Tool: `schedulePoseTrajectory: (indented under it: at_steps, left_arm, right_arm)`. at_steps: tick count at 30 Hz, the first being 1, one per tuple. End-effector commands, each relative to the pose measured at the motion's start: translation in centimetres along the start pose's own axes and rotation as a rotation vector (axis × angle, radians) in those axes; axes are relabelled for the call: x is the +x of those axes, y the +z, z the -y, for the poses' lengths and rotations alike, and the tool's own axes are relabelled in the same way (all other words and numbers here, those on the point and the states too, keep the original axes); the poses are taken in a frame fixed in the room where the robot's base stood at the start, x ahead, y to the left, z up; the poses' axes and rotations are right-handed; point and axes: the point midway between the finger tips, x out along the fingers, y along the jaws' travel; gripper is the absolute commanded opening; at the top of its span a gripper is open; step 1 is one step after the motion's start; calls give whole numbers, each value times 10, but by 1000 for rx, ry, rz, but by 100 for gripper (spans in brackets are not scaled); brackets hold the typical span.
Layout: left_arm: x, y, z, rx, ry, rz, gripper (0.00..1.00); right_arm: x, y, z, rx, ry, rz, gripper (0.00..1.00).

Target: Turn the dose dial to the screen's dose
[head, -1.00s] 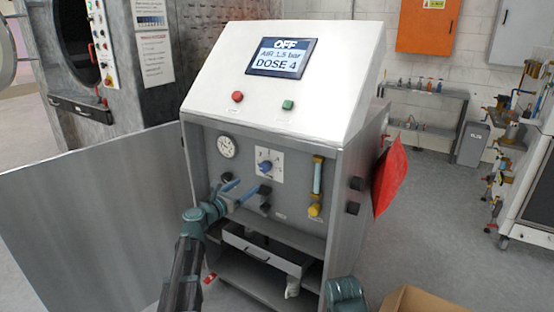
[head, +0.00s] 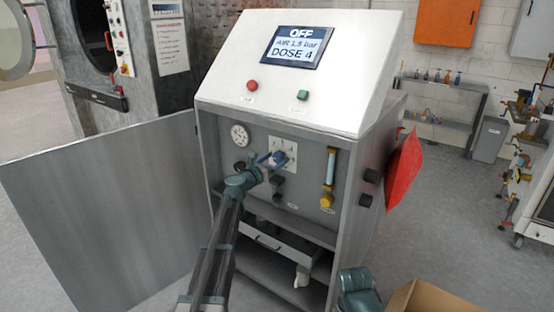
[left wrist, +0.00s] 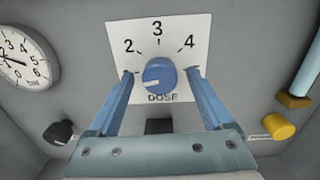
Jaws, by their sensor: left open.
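The blue dose dial (left wrist: 158,75) sits on a white scale plate (left wrist: 170,35) marked 2, 3 and 4 in the left wrist view. Its white pointer line points left and slightly down, below the 2. In the head view, the screen (head: 292,46) reads OFF, AIR 1.5 bar and DOSE 4. My left gripper (left wrist: 160,80) is open, with one finger on each side of the dial and a visible gap to it on both sides. In the head view, my left gripper (head: 264,165) partly covers the dial. My right gripper's fingers are not in view.
A pressure gauge (left wrist: 25,58) is left of the dial. A black knob (left wrist: 62,132) and a yellow knob (left wrist: 278,126) flank it lower down. The open cabinet door (head: 110,215) stands left, a drawer (head: 270,240) below, and a cardboard box (head: 435,298) at lower right.

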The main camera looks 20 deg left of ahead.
Motion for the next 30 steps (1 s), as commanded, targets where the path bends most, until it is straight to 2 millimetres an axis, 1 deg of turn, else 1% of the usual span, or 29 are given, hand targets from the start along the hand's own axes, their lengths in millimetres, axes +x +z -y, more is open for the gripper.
schedulePoseTrajectory:
  at_steps: [1, 5, 14, 15, 17, 18, 23, 27, 29, 30]
  left_arm:
    - [6, 0, 0, 0, -1, 0, 84]
    - [12, 0, 0, 0, 0, 0, 84]
    - [14, 0, 0, 0, 1, 0, 84]
    - [14, 0, 0, 0, 0, 0, 82]
    - [14, 0, 0, 0, 0, 0, 72]
    - [14, 0, 0, 0, 0, 0, 64]
    - [13, 0, 0, 0, 0, 0, 36]
    - [13, 0, 0, 0, 0, 0, 10]
    - [13, 0, 0, 0, 0, 0, 0]
    - [13, 0, 0, 0, 0, 0, 0]
  right_arm:
    - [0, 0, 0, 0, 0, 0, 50]
    - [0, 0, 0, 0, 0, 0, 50]
    - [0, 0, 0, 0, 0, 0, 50]
    - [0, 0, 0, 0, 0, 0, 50]
    - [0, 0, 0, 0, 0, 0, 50]
    - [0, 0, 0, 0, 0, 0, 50]
    - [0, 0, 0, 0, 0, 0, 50]
    - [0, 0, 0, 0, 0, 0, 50]
    - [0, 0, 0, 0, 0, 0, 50]
    - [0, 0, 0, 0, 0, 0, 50]
